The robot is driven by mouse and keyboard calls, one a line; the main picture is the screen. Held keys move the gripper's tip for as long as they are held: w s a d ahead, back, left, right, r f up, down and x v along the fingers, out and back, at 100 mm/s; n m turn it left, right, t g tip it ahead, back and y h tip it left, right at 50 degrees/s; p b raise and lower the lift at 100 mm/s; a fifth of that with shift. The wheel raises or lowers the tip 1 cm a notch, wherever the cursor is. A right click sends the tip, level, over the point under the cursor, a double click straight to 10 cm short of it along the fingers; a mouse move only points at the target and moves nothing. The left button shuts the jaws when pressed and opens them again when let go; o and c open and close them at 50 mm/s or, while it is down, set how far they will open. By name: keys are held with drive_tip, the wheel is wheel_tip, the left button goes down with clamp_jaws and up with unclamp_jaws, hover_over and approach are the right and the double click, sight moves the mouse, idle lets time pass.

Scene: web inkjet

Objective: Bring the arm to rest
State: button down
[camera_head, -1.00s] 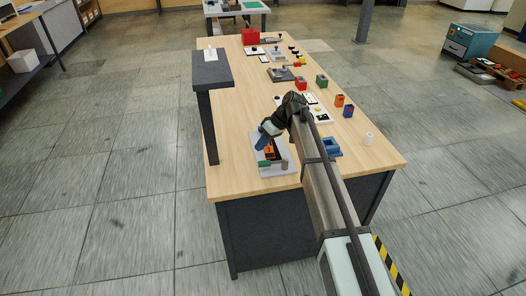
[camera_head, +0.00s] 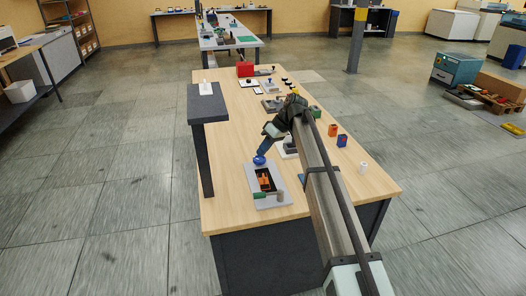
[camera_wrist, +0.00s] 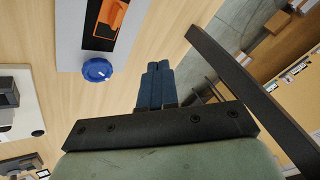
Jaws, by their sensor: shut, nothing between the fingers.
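My gripper (camera_head: 266,146) is shut and empty, its blue fingers side by side above the table. It also shows in the wrist view (camera_wrist: 157,72). It is close to a grey plate (camera_head: 278,201) with a dark slot, an orange piece (camera_head: 265,183) in the slot and a round blue knob (camera_head: 259,160) at the far end. In the wrist view the blue knob (camera_wrist: 97,69) lies left of the fingers, with a gap of bare table between them in the picture.
The wooden table (camera_head: 335,198) has a raised dark shelf (camera_head: 207,103) on its left. The near right tabletop is clear.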

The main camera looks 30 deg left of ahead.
drive_tip(key=s+d+f+g+y, duration=0.1)
drive_tip(key=s+d+f+y, duration=0.1)
drive_tip(key=s+d+f, duration=0.45)
drive_tip(key=s+d+f+g+y, duration=0.15)
drive_tip(key=s+d+f, duration=0.25)
drive_tip(key=s, duration=0.5)
drive_tip(key=s+d+f+m+t+h, duration=0.15)
drive_tip(key=s+d+f+m, duration=0.3)
drive_tip(key=d+f, duration=1.05)
drive_tip(key=s+d+f+m+h, duration=0.3)
drive_tip(key=d+f+m, duration=0.2)
drive_tip(key=d+f, duration=1.1)
drive_tip(key=s+d+f+m+g+h, duration=0.1)
drive_tip(key=s+d+f, duration=0.4)
drive_tip(key=s+d, duration=0.5)
drive_tip(key=s+d+f+m+h, duration=0.3)
drive_tip(key=s+d+f+m, duration=0.3)
drive_tip(key=s+d, duration=0.4)
drive_tip(key=shift+s+g, duration=0.4)
drive_tip(key=shift+s, duration=0.5)
drive_tip(key=c, duration=1.8)
unclamp_jaws()
